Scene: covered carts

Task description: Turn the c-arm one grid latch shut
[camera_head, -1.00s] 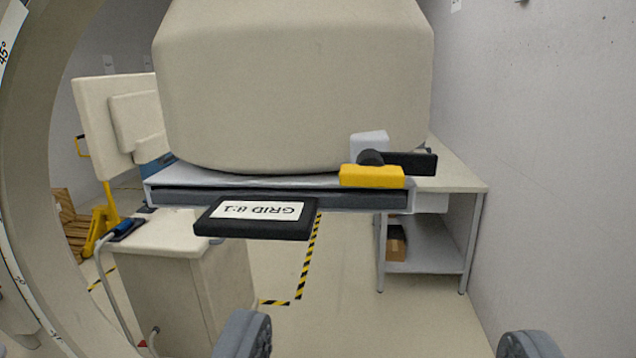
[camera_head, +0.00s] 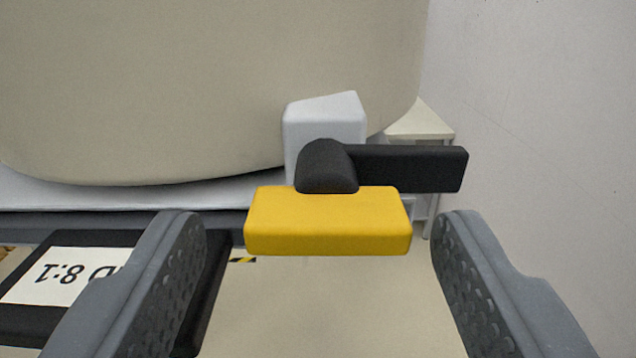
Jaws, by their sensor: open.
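The grid latch is close in front of me, below the beige C-arm housing (camera_head: 200,80). Its yellow block (camera_head: 328,222) lies crosswise in front of a dark rounded hub (camera_head: 326,167). A black bar (camera_head: 412,168) reaches from the hub to the right. A light grey bracket (camera_head: 325,122) stands behind the hub. My gripper (camera_head: 318,228) is open, one finger left and one right of the yellow block. Gaps show on both sides, and nothing is between the fingers that they touch.
The black grid handle with its white "GRID 8:1" label (camera_head: 65,277) is at the lower left, partly behind my left finger. The wall (camera_head: 540,130) is on the right. A table (camera_head: 420,122) stands behind the latch. Floor shows below the yellow block.

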